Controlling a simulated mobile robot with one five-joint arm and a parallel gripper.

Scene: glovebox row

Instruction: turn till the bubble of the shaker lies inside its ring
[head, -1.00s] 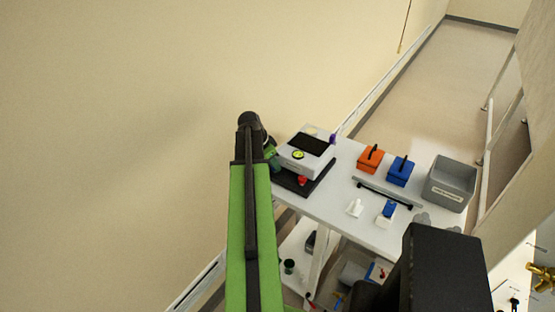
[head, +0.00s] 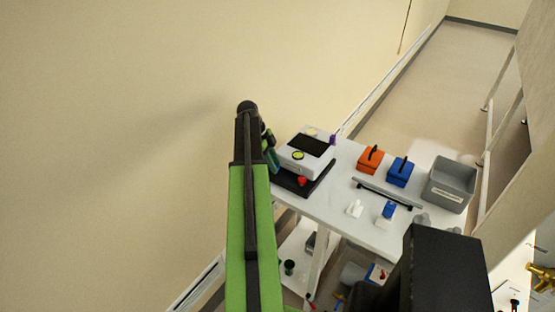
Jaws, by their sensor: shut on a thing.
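The shaker (head: 316,142) is a white box with a dark top panel, standing on a black base at the left end of the white table. Its round yellow-green level (head: 298,155) sits on the front left corner of the top. The bubble and ring are too small to tell apart. A red knob (head: 302,181) shows on its near side. My gripper (head: 270,154) is close against the shaker's left side, partly hidden behind my green and black arm. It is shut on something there. Its fingertips and what they hold are hidden.
On the white table (head: 345,215) are an orange box (head: 370,159), a blue box (head: 400,171), a grey bin (head: 449,184), a grey bar and small white pieces. The wall is close on the left; a lower shelf holds clutter.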

